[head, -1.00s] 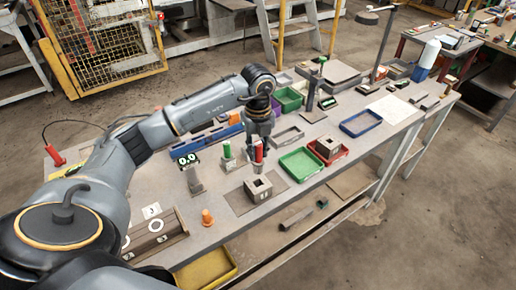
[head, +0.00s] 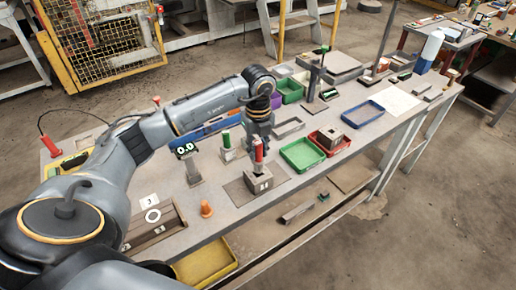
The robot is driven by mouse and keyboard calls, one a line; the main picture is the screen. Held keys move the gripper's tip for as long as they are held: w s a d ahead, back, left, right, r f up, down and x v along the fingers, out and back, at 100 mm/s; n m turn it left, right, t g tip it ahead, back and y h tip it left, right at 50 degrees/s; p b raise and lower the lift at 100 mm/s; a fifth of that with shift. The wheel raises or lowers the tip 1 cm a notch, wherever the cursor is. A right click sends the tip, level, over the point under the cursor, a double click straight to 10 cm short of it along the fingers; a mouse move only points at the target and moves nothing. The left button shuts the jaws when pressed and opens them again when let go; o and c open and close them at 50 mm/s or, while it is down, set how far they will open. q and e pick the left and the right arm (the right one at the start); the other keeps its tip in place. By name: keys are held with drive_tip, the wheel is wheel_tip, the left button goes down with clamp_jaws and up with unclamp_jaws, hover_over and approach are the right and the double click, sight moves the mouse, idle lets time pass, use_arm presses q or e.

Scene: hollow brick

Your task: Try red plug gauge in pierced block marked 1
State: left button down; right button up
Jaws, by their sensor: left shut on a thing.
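The red plug gauge (head: 258,150) is upright below my left gripper (head: 258,138), which is shut on it. The pierced block (head: 258,182) is a grey-beige cube on a dark flat plate (head: 238,190), with a small pale mark on its front that is too small to read surely. The gauge's lower end is at the block's top, over its hole; I cannot tell whether it is inside the hole. My right gripper is not in view.
A green plug gauge (head: 227,140) stands left of the block. A green tray (head: 302,168) and a red tray (head: 343,143) holding another pierced block (head: 329,135) are to the right. An orange cone-like piece (head: 206,209) and a small display (head: 184,148) are left. A blue tray (head: 363,124) is farther right.

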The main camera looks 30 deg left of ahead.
sight(258, 143)
use_arm(q)
drive_tip(key=shift+f+b, duration=0.5)
drive_tip(key=shift+f, duration=0.2)
idle(0.8)
drive_tip(key=shift+s+f, duration=0.1)
drive_tip(key=shift+f, duration=0.05)
idle(1.0)
drive_tip(key=shift+r+p, duration=0.4)
drive_tip(key=shift+r, duration=0.25)
drive_tip(key=shift+r+p, duration=1.35)
drive_tip(key=shift+r, duration=0.65)
